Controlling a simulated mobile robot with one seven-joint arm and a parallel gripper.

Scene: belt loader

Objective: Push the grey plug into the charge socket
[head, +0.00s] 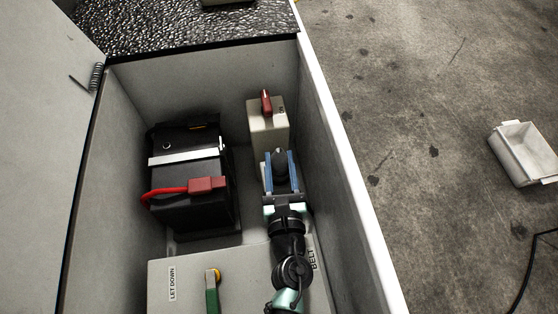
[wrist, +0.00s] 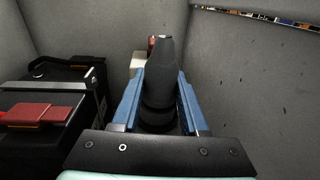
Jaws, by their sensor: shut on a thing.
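The dark grey plug (head: 280,166) is held between the two blue fingers of my gripper (head: 279,158), inside the grey compartment. In the wrist view the plug (wrist: 158,90) stands between the fingers (wrist: 157,100), and its narrower end points away from me. My gripper is shut on it. The plug's tip lies near the front of a beige box (head: 268,134) with a red lever (head: 266,102) on top. I cannot make out the charge socket in either view. I cannot tell whether the plug touches anything ahead of it.
A black battery (head: 190,203) with a white strap, a red connector (head: 207,185) and a red cable stands left of my gripper. The compartment's right wall (head: 322,170) is close on the right. A panel (head: 180,265) with a green lever (head: 212,292) lies at the front.

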